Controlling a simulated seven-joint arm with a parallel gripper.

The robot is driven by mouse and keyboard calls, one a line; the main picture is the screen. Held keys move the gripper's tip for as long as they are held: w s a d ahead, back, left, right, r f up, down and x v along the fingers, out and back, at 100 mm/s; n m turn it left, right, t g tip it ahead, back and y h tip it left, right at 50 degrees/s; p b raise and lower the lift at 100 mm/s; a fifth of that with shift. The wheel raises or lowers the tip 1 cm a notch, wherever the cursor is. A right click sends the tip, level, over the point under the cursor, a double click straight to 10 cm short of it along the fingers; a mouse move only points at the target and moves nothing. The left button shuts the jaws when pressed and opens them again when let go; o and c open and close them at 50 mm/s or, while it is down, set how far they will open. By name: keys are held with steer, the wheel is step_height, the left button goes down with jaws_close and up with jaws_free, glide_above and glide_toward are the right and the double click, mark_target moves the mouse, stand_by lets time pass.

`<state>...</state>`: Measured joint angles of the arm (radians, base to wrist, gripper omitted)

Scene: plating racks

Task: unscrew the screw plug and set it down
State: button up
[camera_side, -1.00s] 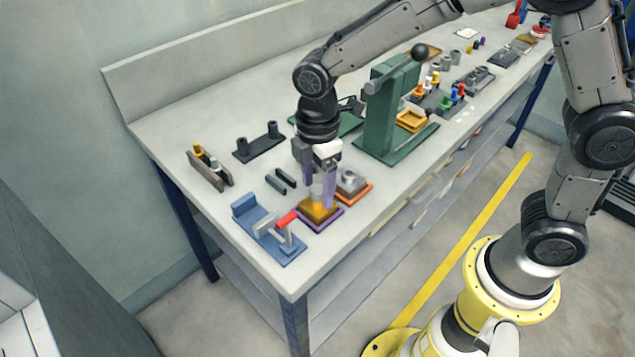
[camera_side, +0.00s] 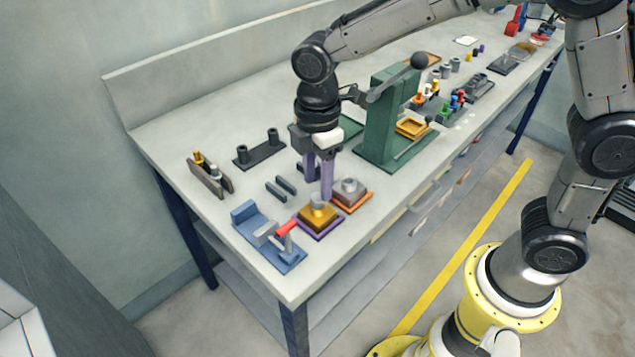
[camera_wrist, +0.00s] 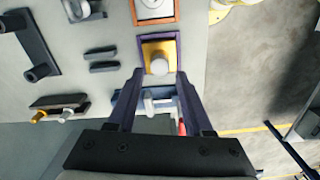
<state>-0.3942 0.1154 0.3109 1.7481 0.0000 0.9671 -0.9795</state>
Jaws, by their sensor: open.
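A gold block on a purple base (camera_side: 321,233) stands near the front of the bench, with a round grey screw plug (camera_side: 318,208) upright on top of it. In the wrist view the plug (camera_wrist: 159,65) shows as a pale disc in the gold block. My gripper (camera_side: 318,183) is open and empty, its purple fingers pointing down just above and behind the plug. In the wrist view the fingertips (camera_wrist: 159,74) lie to either side of the plug's line. How far the plug is threaded in cannot be told.
A grey block on an orange base (camera_side: 351,198) stands close to the right. A blue fixture with a red handle (camera_side: 268,238) is at the front left. Two dark bars (camera_side: 281,187) lie behind, and a green press (camera_side: 385,130) stands further right. Bare bench lies at the front right.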

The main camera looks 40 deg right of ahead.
steer(key=m, duration=2.1)
steer(key=shift+m, duration=0.4)
steer(key=m, duration=0.3)
steer(key=shift+d+m, duration=0.1)
steer(key=shift+m, duration=0.2)
steer(key=m, duration=0.4)
steer(key=shift+m, duration=2.5)
